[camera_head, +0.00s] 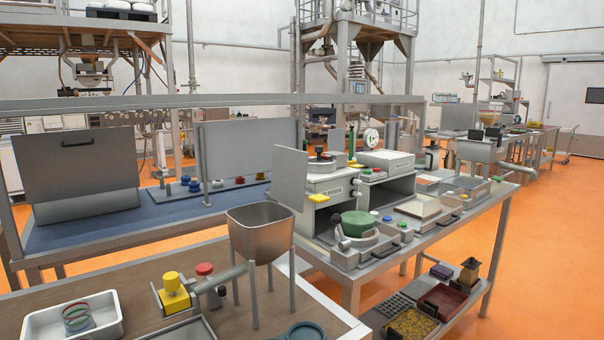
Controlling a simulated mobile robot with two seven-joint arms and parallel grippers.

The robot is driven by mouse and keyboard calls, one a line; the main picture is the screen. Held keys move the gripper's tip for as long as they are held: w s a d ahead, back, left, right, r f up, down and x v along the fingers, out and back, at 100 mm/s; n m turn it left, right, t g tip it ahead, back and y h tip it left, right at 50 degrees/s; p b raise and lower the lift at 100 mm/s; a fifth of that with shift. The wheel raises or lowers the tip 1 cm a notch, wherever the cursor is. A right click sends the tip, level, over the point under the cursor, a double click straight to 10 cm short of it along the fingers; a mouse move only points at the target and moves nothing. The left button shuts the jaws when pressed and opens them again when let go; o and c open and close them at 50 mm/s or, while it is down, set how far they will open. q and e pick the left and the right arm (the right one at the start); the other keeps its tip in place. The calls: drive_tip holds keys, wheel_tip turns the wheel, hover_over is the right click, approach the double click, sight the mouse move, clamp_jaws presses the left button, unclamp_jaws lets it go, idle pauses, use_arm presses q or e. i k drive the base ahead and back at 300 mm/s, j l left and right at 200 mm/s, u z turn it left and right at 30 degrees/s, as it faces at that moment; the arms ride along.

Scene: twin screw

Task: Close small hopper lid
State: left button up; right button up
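A grey square funnel-shaped hopper (260,218) stands on thin legs on the near wooden table, its top open. I cannot make out a lid attached to it. A smaller steel hopper (482,151) sits at the far end of the middle bench, with dark blocks at its top; whether a lid covers it is too small to tell. An upright grey panel (291,177) stands at the left end of the white machine on the middle bench; I cannot tell whether it is a lid. Neither of my grippers is in view.
The near table (130,290) holds a white tray (72,318) with a coil and a yellow-capped device (174,293). A steel bench (440,225) carries white machines and a green bowl (359,223). Orange floor (550,245) is clear at right.

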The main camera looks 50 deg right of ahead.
sight(289, 174)
drive_tip(key=k+l, duration=0.1)
drive_tip(key=l, duration=0.55)
drive_tip(key=k+l, duration=0.1)
drive_tip(key=l, duration=0.55)
drive_tip(key=k+l, duration=0.1)
drive_tip(key=l, duration=1.2)
drive_tip(key=k+u, duration=0.05)
